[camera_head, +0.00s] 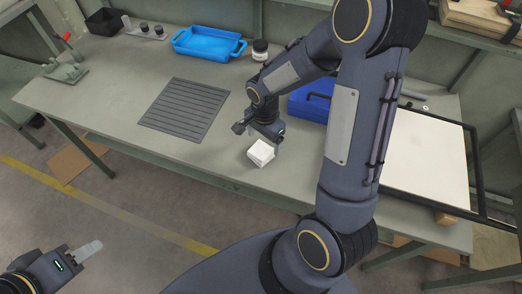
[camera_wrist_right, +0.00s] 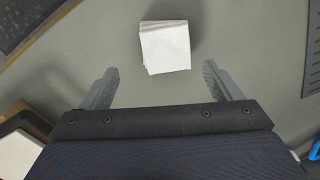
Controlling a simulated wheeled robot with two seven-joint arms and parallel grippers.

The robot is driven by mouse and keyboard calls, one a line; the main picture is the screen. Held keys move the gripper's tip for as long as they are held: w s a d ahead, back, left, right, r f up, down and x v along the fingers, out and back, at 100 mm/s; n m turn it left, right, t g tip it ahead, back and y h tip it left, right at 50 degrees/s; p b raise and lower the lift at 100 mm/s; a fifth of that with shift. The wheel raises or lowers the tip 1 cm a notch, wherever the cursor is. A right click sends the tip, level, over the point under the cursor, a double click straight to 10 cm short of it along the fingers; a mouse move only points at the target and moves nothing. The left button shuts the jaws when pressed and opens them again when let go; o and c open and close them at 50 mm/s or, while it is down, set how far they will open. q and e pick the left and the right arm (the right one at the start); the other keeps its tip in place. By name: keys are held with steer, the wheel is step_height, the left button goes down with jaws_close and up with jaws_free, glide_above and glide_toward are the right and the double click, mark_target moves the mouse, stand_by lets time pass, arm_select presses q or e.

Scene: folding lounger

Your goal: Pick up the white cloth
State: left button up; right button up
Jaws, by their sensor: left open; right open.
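The white cloth (camera_head: 261,153) lies as a small folded block on the grey workbench, near its front edge. In the right wrist view the cloth (camera_wrist_right: 165,46) is ahead of the fingers, near the top middle and between their lines. My right gripper (camera_head: 259,139) is open and empty, right beside the cloth in the head view. Its two fingers (camera_wrist_right: 170,85) are spread wide in the wrist view, apart from the cloth. My left gripper (camera_head: 88,250) is low at the bottom left, away from the bench, with nothing seen in it.
A dark ribbed mat (camera_head: 186,108) lies left of the cloth. A blue tray (camera_head: 208,43), a dark-lidded jar (camera_head: 260,49) and a blue toolbox (camera_head: 310,102) stand behind. A white panel (camera_head: 425,155) in a dark frame is at right. The bench (camera_head: 115,85) is clear around the cloth.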

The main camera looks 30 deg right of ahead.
mark_target(261, 150)
steer(key=f, duration=0.2)
steer(key=f+p, duration=0.1)
steer(key=f, duration=0.3)
steer(key=shift+w+a+f, duration=0.25)
steer(key=shift+a+f, duration=0.1)
steer(key=shift+a, duration=0.05)
steer(key=c, duration=1.2)
steer(key=shift+o, duration=0.2)
steer(key=shift+r, duration=0.1)
steer(key=shift+w+r, duration=0.1)
steer(key=shift+r, duration=0.35)
steer(key=r, duration=0.2)
steer(key=r+b, duration=0.1)
steer(key=shift+s+a, duration=0.2)
steer(key=shift+s, duration=0.05)
steer(key=s+r, duration=0.1)
steer(key=s+a+r, duration=0.1)
steer(key=s+r, duration=0.1)
steer(key=shift+a+r+b, duration=0.4)
steer(key=s+a+r+b, duration=0.1)
steer(key=s+a+r, duration=0.4)
steer(key=s, duration=0.3)
steer(key=shift+s, duration=0.35)
steer(key=shift+r, duration=0.1)
